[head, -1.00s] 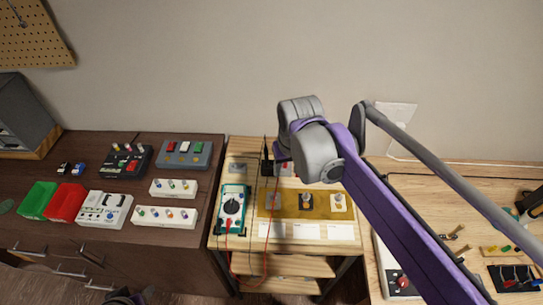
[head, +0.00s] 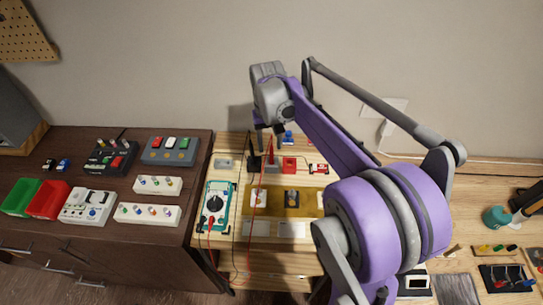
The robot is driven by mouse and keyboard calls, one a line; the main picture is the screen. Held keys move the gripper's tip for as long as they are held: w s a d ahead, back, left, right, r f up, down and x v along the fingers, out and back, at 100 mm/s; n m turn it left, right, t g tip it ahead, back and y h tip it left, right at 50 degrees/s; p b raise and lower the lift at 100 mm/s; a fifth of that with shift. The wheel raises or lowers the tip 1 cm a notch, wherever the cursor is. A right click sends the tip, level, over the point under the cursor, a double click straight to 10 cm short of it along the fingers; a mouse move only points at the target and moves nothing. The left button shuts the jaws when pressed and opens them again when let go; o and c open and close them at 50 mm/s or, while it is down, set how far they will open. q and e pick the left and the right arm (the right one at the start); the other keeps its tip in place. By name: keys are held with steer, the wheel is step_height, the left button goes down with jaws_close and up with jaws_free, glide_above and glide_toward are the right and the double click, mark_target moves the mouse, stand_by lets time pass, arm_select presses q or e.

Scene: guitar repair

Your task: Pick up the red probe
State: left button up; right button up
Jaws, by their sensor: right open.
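The red probe (head: 271,151) stands about upright at the back of the light wooden bench, beside a black holder (head: 254,164). A red lead runs down in front of it. The teal multimeter (head: 214,207) lies at the bench's left side with a red lead plugged in. My right gripper (head: 270,131) points down just above the red probe, jaws open and apart from it as far as I can tell. My left gripper is not in view.
A red block (head: 289,164) and a blue-topped part (head: 288,138) stand close right of the probe. A yellow-brown mat (head: 306,200) with switches lies in front. The dark bench (head: 130,240) at left holds bins and panels.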

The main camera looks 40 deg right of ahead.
mark_target(272, 154)
steer(key=f, duration=0.4)
steer(key=shift+s+d+f, duration=0.1)
steer(key=shift+s+f, duration=0.2)
steer(key=shift+s, duration=0.05)
jaws_close()
